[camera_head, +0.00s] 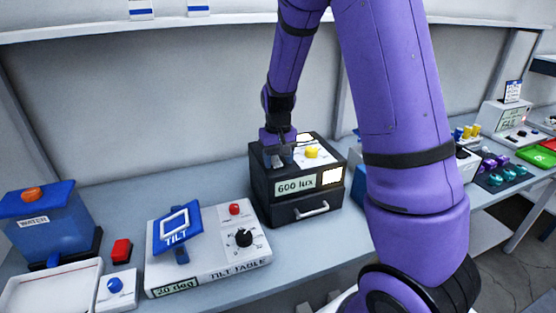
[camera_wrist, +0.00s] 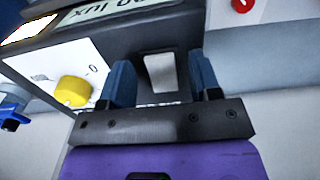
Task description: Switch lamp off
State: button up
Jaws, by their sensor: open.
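The lamp box (camera_head: 265,198) is a dark box with a "600 lux" display, a lit yellowish window (camera_head: 331,176) and a drawer handle in front. On its top is a white panel with a yellow knob (camera_head: 311,152), which also shows at left in the wrist view (camera_wrist: 73,90). A pale rocker switch (camera_wrist: 161,72) sits in a dark frame on the box top. My gripper (camera_head: 281,160) is above the left part of the box top. In the wrist view its two blue fingers (camera_wrist: 163,82) are open, one on each side of the switch. Contact cannot be told.
A tilt table (camera_head: 210,268) with a red button and black knob stands left of the box. A blue water container (camera_head: 48,225) stands farther left. My purple arm hides part of the bench to the right. Teal and purple pieces (camera_head: 495,172) lie at far right.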

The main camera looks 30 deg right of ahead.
jog(key=shift+f, duration=0.25)
jog(key=c, duration=0.9)
jog(key=shift+w+r+g+y, duration=0.15)
jog(key=shift+w+g+y, duration=0.05)
jog(key=shift+g, duration=0.65)
jog(key=shift+w+r+g+y, duration=0.1)
jog(key=shift+w+g+y, duration=0.1)
jog(key=shift+g, duration=0.65)
jog(key=o, duration=0.9)
